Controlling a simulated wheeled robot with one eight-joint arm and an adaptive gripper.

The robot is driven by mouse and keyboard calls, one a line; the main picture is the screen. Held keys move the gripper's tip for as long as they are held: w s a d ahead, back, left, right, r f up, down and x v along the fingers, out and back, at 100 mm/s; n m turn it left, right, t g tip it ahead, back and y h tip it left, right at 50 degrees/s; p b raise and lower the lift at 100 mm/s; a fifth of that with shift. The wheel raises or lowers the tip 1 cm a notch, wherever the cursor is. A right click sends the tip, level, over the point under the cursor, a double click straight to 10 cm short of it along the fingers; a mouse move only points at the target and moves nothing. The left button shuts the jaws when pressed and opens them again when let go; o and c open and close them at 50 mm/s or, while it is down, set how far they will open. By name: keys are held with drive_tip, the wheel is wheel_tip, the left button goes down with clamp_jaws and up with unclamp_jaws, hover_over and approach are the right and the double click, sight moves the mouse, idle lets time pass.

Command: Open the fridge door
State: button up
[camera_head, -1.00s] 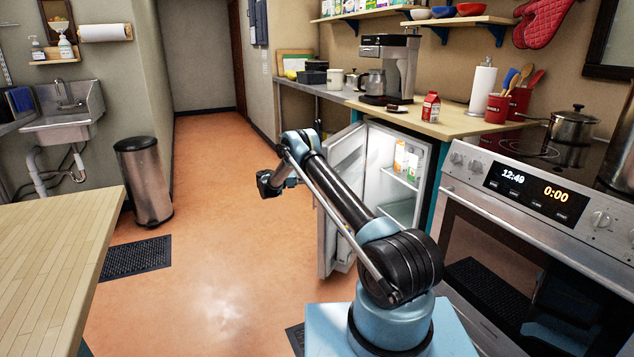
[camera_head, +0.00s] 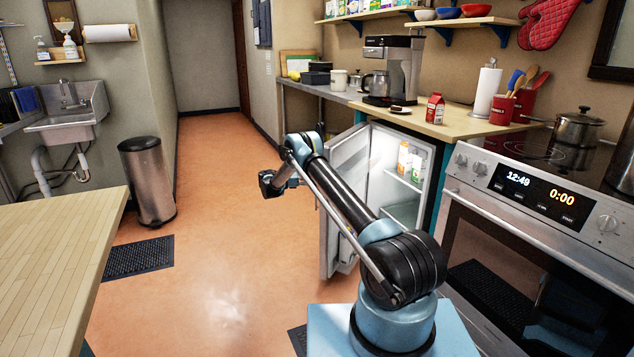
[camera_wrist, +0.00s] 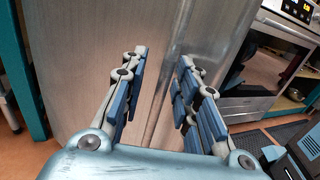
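The small fridge (camera_head: 400,178) stands under the wooden counter, its lit inside with cartons showing. Its door (camera_head: 340,155) stands wide open, swung out to the left; part of it is hidden behind my arm. In the wrist view the door's outer metal face (camera_wrist: 95,50) fills the middle, with an edge or bar running down between my fingers. My gripper (camera_wrist: 160,85) has its fingers apart, on either side of that strip; I see no clear contact. In the head view my gripper is at the far end of my arm, left of the door.
The oven (camera_head: 530,230) is right of the fridge. A wooden table (camera_head: 55,250) is at the lower left, and a metal bin (camera_head: 148,180) stands by the wall.

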drive_tip(key=shift+r, duration=0.15)
wheel_tip(320, 180, up, 10)
drive_tip(key=shift+f, duration=0.2)
drive_tip(key=shift+c, duration=0.6)
